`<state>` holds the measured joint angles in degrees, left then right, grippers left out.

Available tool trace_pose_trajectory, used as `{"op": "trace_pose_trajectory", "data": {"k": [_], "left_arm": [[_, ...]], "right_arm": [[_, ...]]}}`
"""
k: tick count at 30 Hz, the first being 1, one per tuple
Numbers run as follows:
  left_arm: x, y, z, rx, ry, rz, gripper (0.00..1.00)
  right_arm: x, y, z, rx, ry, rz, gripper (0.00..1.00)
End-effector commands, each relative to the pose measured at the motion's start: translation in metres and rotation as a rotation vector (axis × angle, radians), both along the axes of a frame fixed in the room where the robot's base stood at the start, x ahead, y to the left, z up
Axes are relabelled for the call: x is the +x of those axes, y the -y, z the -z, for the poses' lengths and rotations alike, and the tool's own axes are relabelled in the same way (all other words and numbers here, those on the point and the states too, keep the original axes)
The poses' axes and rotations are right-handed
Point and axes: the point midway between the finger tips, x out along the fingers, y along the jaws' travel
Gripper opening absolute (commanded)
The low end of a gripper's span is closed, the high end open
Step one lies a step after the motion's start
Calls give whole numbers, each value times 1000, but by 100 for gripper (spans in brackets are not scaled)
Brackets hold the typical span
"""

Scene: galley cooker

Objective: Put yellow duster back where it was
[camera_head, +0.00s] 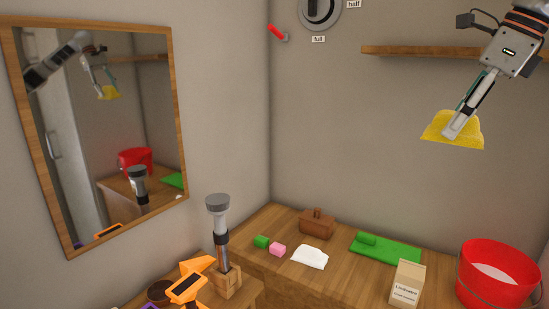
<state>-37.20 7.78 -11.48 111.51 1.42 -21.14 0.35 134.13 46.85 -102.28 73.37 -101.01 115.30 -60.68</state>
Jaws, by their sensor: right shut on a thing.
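The yellow duster (469,133) hangs in the air at the upper right, in front of the grey wall. My right gripper (453,128) comes down from the top right and is shut on it, with a finger lying across the cloth. The duster spreads out to both sides of the fingers, clear of the worktop below. The mirror on the left also shows a reflection of the arm and the duster. My left gripper is not in view.
A wooden shelf (415,52) runs behind my right arm. The worktop (345,280) below carries a red bucket (497,285), a carton (407,284), a green cloth (390,249), a white cloth (310,257) and a brown box (317,224). A grey torch (218,220) stands left, near the mirror (105,130).

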Motion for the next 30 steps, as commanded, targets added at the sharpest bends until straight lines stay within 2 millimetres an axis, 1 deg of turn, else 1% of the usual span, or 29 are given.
{"op": "trace_pose_trajectory", "data": {"k": [1, 5, 6, 8, 12, 17, 18, 20, 21, 23, 24, 27, 30], "left_arm": [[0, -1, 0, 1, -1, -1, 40], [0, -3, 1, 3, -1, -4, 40], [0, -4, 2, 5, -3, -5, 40], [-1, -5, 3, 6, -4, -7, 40], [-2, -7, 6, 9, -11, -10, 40], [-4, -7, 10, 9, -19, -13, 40], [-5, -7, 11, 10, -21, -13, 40], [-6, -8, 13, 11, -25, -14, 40], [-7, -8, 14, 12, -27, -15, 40], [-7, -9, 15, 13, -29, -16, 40], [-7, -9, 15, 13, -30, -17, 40], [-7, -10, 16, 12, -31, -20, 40], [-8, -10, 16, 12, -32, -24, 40]], "right_arm": [[3, -3, 22, 4, -8, -79, 29], [6, -14, 72, 4, -9, -313, 29], [6, -18, 88, 5, -9, -390, 29], [5, -23, 111, 5, -9, -504, 29], [-1, -36, 162, 6, -8, -766, 29], [-14, -51, 216, 6, -7, -1065, 29], [-19, -55, 230, 6, -7, -1143, 29], [-26, -61, 251, 6, -7, -1260, 29], [-33, -65, 265, 6, -6, -1343, 29], [-43, -72, 287, 7, -7, -1469, 29], [-51, -76, 301, 7, -6, -1554, 29], [-72, -88, 334, 8, -5, -1766, 29], [-94, -98, 362, 8, -3, -1957, 29]]}}
